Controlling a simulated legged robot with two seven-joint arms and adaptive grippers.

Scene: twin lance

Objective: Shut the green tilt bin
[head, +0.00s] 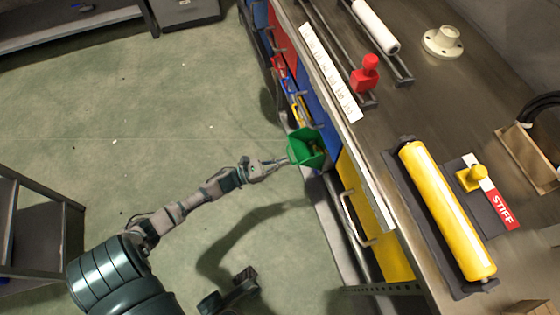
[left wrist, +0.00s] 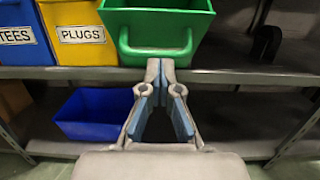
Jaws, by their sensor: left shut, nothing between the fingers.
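The green tilt bin (head: 297,146) juts out from the front of the workbench in the head view, its open top showing and some small contents inside. In the left wrist view the green bin (left wrist: 157,22) fills the top middle, with its green loop handle on the front. My left gripper (head: 285,162) is shut and empty, its tips at the bin's front. In the left wrist view the shut fingertips (left wrist: 160,66) are just below the handle; whether they touch the bin I cannot tell.
A yellow bin (left wrist: 72,32) labelled PLUGS and a blue bin (left wrist: 22,40) sit left of it; another blue bin (left wrist: 92,114) is below. A yellow drawer (head: 385,245) with a metal handle is in the bench front. A yellow roller (head: 447,210) lies on top.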

